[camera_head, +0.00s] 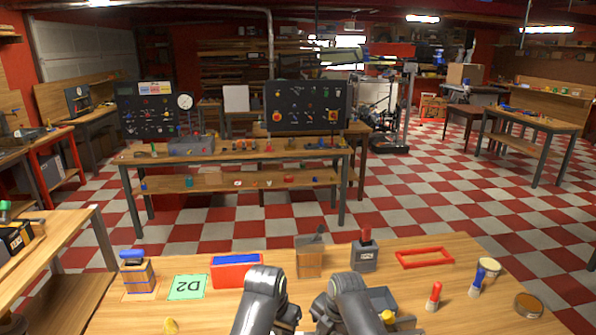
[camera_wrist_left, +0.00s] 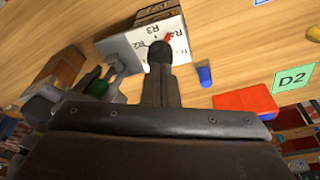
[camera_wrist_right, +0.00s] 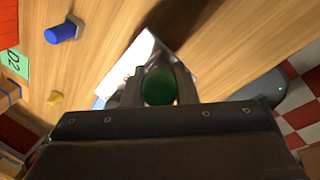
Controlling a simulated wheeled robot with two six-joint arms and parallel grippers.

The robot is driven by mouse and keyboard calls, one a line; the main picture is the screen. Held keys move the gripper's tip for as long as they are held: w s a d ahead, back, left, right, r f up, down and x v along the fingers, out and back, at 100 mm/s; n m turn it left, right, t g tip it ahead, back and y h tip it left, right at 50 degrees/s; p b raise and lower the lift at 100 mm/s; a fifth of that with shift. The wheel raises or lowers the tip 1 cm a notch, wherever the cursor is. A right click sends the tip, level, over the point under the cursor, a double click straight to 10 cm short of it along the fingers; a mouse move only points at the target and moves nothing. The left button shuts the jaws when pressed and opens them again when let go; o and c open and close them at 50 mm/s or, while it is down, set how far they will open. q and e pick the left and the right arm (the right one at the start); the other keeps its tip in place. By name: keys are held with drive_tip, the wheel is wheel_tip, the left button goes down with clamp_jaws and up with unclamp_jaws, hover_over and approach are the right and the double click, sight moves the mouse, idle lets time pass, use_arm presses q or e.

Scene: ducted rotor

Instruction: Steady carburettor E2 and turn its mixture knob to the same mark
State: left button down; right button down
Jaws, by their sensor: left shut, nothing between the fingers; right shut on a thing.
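A pale block with a white face (camera_wrist_left: 160,42) marked R2, R3 and R4 stands on the table in the left wrist view; a small red pointer (camera_wrist_left: 169,37) shows on it. I see no E2 label. My left gripper (camera_wrist_left: 160,55) is shut and empty, its tips in front of the white face; whether they touch is unclear. My right gripper (camera_wrist_right: 158,72) is shut on a green round knob (camera_wrist_right: 158,90), which also shows in the left wrist view (camera_wrist_left: 98,88) beside the block. In the right wrist view, a white surface (camera_wrist_right: 140,58) lies behind the fingers. The head view hides both gripper tips.
The wooden table (camera_head: 215,312) holds a green D2 card (camera_head: 187,288), a red and blue box (camera_head: 236,270), a wooden box (camera_head: 310,260), a dark grey box (camera_head: 364,256) and a red frame (camera_head: 424,258). A blue cylinder (camera_wrist_left: 204,76) stands near the left gripper.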

use_arm(q)
drive_tip(key=shift+s+x, duration=0.25)
drive_tip(key=shift+x, duration=0.8)
drive_tip(key=shift+s+x, duration=0.25)
drive_tip(key=shift+x, duration=0.85)
drive_tip(key=shift+s+x, duration=0.2)
drive_tip(key=shift+x, duration=0.85)
drive_tip(key=shift+a+f, duration=0.15)
drive_tip(key=shift+f, duration=0.05)
drive_tip(key=shift+w+d, duration=0.25)
drive_tip(key=shift+w, duration=0.4)
drive_tip(key=shift+w+a, duration=0.1)
drive_tip(key=shift+a, duration=0.25)
drive_tip(key=shift+s+a, duration=0.2)
drive_tip(key=shift+s, duration=0.2)
drive_tip(key=w+v, duration=0.1)
drive_tip(key=v, duration=0.5)
drive_tip(key=shift+w+d, duration=0.15)
drive_tip(key=shift+d, duration=0.2)
drive_tip(key=shift+r, duration=0.15)
